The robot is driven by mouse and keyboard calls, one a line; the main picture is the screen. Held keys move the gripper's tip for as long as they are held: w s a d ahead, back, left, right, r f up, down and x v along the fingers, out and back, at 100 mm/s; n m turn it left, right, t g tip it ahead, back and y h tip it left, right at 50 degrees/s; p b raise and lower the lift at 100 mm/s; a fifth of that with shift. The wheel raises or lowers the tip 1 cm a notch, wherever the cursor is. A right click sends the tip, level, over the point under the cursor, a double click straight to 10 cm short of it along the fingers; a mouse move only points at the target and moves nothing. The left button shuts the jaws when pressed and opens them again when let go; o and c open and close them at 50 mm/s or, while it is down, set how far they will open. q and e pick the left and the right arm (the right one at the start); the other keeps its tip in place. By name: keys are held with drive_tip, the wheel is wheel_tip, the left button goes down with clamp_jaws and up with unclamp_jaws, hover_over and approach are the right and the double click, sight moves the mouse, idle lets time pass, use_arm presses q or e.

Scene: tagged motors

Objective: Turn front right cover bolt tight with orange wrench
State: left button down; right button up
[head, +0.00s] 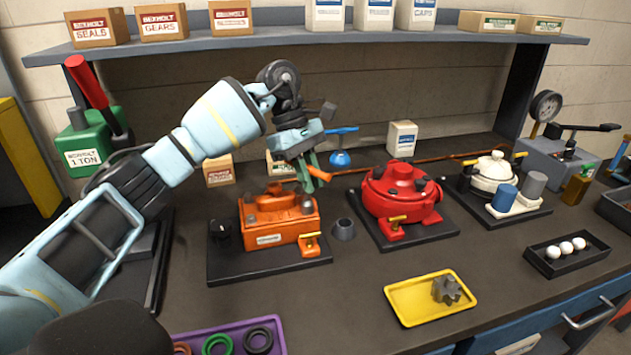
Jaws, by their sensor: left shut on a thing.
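My left gripper (311,180) comes down from above and is shut on the orange wrench (321,174), which shows as a short orange piece at the fingers. The gripper is over the right part of the orange motor (262,228). The motor stands on a dark base plate, with a brass-orange fitting at its front right. A dark bolt head (307,209) shows on the motor's right top, just below the fingers. Whether the wrench touches it I cannot tell. Much of the wrench is hidden by the fingers. My right gripper is not in view.
A yellow tray (412,310) with a grey gear lies in front. A purple tray (280,350) holds rings. A shelf (350,36) spans the back.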

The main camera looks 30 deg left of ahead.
use_arm(q)
drive_tip(key=shift+f+m+g+b, duration=0.2)
drive_tip(key=shift+m+g+b, duration=0.2)
drive_tip(key=shift+m, duration=0.7)
drive_tip(key=shift+s+r, duration=0.1)
drive_tip(key=shift+r+n+p, duration=0.1)
drive_tip(key=shift+n+p, duration=0.35)
drive_tip(key=shift+n, duration=0.05)
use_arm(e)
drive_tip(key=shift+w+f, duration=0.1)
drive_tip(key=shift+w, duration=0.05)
use_arm(q)
drive_tip(key=shift+r, duration=0.1)
drive_tip(key=shift+r+p, duration=0.35)
drive_tip(key=shift+r, duration=0.55)
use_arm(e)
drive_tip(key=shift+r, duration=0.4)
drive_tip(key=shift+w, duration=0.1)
use_arm(q)
drive_tip(key=shift+r+p, duration=0.75)
drive_tip(key=shift+r, duration=1.8)
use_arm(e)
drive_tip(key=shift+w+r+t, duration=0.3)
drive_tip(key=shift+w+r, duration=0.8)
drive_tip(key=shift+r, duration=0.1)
